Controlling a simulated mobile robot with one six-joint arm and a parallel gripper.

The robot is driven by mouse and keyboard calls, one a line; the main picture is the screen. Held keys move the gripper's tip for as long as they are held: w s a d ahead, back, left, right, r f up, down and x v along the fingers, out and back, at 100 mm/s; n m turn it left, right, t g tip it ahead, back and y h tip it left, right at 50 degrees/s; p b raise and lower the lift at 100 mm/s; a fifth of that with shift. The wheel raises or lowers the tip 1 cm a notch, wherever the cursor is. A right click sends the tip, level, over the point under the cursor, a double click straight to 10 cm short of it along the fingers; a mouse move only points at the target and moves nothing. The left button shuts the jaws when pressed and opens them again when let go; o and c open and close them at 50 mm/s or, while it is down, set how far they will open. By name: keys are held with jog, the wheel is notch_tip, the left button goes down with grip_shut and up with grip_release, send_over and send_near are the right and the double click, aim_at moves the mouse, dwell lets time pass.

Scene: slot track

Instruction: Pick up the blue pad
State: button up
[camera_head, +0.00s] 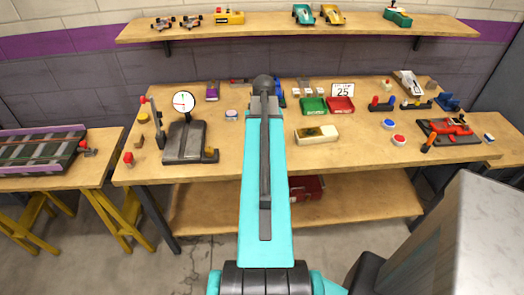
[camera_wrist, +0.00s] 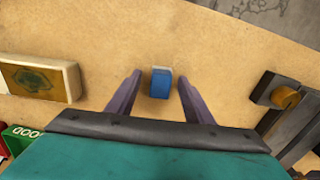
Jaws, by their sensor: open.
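The blue pad (camera_wrist: 161,83) is a small blue block with a pale side, on the wooden bench top. In the wrist view it shows between the two purple fingers of my gripper (camera_wrist: 159,80), near their tips. The fingers stand apart, with a gap on each side of the pad. I cannot tell how far above the bench the tips are. In the head view my teal arm covers this part of the bench, so I cannot make out the pad or the fingers there.
A cream block with a dark patch (camera_wrist: 38,79) lies left of the pad in the wrist view. A dark fixture with a yellow knob (camera_wrist: 285,96) is at the right. The green bin (camera_wrist: 22,137) is at the lower left. Bare wood surrounds the pad.

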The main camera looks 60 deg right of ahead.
dwell(0.6)
jog(key=c, duration=1.1)
jog(key=shift+r, duration=0.1)
jog(key=shift+r+b, duration=0.85)
jog(key=shift+r, duration=4)
